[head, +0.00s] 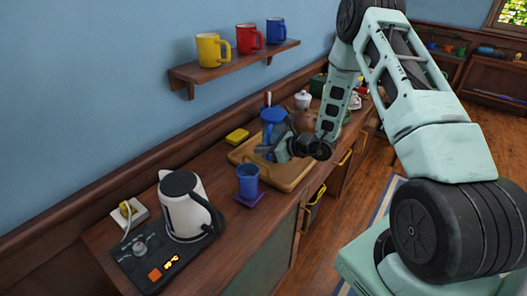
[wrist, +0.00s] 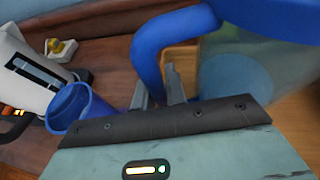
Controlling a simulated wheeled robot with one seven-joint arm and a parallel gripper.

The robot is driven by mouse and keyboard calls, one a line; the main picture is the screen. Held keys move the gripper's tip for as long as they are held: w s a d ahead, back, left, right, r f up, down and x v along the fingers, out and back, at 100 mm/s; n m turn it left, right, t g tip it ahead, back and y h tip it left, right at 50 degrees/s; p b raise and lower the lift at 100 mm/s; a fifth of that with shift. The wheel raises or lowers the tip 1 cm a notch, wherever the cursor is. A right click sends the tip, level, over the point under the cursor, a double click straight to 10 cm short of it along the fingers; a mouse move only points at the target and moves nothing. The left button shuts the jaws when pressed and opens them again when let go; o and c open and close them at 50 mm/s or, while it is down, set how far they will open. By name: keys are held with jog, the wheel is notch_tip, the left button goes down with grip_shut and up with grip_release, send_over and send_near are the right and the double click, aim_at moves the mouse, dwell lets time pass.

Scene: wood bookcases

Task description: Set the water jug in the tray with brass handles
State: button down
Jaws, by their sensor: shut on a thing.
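The water jug (head: 272,120) has a blue lid and handle; in the wrist view its clear body (wrist: 235,85) fills the right side. My gripper (head: 277,147) is shut on the jug's blue handle (wrist: 150,55), which runs down to between the fingers. The jug looks upright. The wooden tray (head: 292,178) lies on the counter under the jug and gripper. The jug's base is hidden behind my gripper, so I cannot tell whether it touches the tray. The tray's brass handles are hard to make out.
A blue cup (head: 248,182) stands on a purple coaster in front of the tray. A white kettle (head: 186,207) stands nearer on its base. A yellow sponge (head: 237,136) lies behind the tray. A pot (head: 305,120) and white jar (head: 302,99) stand beyond. A mug shelf (head: 235,66) hangs above.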

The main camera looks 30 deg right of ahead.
jog(key=shift+f, duration=0.9)
jog(key=shift+f, duration=0.2)
jog(key=c, duration=1.4)
grip_release()
jog(key=shift+c, duration=0.2)
